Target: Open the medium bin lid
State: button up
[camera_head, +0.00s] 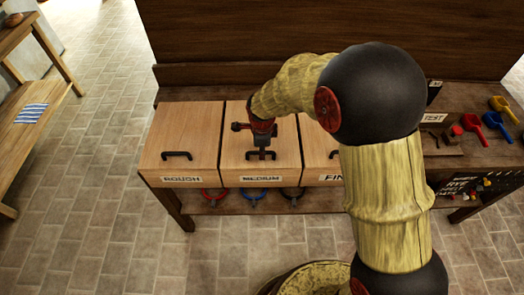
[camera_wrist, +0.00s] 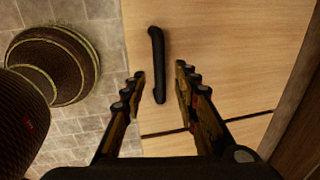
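The medium bin lid (camera_head: 235,145) is a light wooden panel, closed, in the middle of a row of three bins in the head view. Its front label (camera_head: 262,178) reads MEDIUM. My gripper (camera_head: 262,150) is over the black bar handle on this lid. In the wrist view the handle (camera_wrist: 157,62) runs lengthwise in the picture, and its near end lies between the open fingers of my gripper (camera_wrist: 160,88). Both fingers look apart from the handle. The exact height of the fingertips above the lid cannot be told.
The rough bin (camera_head: 182,130) is on the left; the fine bin (camera_head: 318,150) on the right is partly hidden by my arm. Colored scoops (camera_head: 474,128) lie at the right. A bench (camera_head: 35,100) stands at the left, with clear tiled floor (camera_head: 105,150) between.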

jog(key=shift+f, duration=0.3)
jog(key=shift+c, duration=0.4)
grip_shut()
dwell(0.4)
